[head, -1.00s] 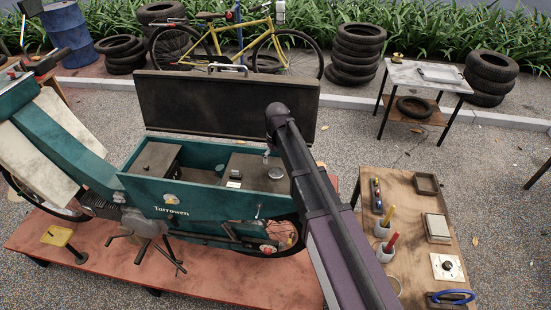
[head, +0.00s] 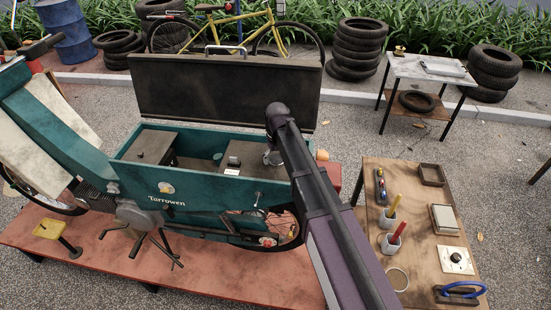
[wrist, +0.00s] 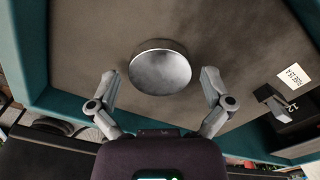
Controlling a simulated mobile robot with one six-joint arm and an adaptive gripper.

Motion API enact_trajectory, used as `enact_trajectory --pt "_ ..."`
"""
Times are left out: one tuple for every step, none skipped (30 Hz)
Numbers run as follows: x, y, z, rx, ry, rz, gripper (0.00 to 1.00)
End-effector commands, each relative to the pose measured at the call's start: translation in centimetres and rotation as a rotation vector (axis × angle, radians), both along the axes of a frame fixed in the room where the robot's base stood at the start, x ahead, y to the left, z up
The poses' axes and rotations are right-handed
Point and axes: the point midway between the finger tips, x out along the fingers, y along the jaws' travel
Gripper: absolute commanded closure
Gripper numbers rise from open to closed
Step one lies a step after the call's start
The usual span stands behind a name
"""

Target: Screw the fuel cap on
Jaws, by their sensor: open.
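The fuel cap is a round silver disc (wrist: 160,68), seen from above in the wrist view over the flat brown tank top (wrist: 235,45). I cannot tell whether it is threaded on or only resting. My gripper (wrist: 158,76) is open, with one finger on each side of the cap and a gap between each finger and the rim. In the head view my gripper (head: 273,157) is over the right end of the teal cargo box (head: 215,195) and covers the cap. A white label with lettering (wrist: 293,75) lies right of the cap.
The box's dark lid (head: 225,90) stands open behind. A wooden table (head: 415,235) with cups, a frame and a blue ring stands at the right.

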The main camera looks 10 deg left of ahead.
Motion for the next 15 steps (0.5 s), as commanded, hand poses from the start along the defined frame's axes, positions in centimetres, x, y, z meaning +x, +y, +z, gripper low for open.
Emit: enact_trajectory --pt "0.01 -0.01 -0.24 0.0 0.0 0.0 0.0" --pt "0.01 -0.01 -0.27 0.0 0.0 0.0 0.0" --pt "0.01 -0.01 -0.3 0.0 0.0 0.0 0.0" --pt "0.01 -0.01 -0.31 0.0 0.0 0.0 0.0" --pt "0.01 -0.01 -0.31 0.0 0.0 0.0 0.0" --pt "0.01 -0.01 -0.3 0.0 0.0 0.0 0.0" --pt "0.01 -0.02 -0.3 0.0 0.0 0.0 0.0" --pt "0.01 -0.02 -0.29 0.0 0.0 0.0 0.0" --pt "0.01 -0.02 -0.28 0.0 0.0 0.0 0.0" --pt "0.01 -0.02 -0.28 0.0 0.0 0.0 0.0" --pt "0.01 -0.02 -0.27 0.0 0.0 0.0 0.0" --pt "0.0 -0.02 -0.27 0.0 0.0 0.0 0.0" --pt "0.0 -0.02 -0.27 0.0 0.0 0.0 0.0" --pt "0.01 -0.02 -0.27 0.0 0.0 0.0 0.09" --pt "0.01 -0.02 -0.28 0.0 0.0 0.0 0.21"
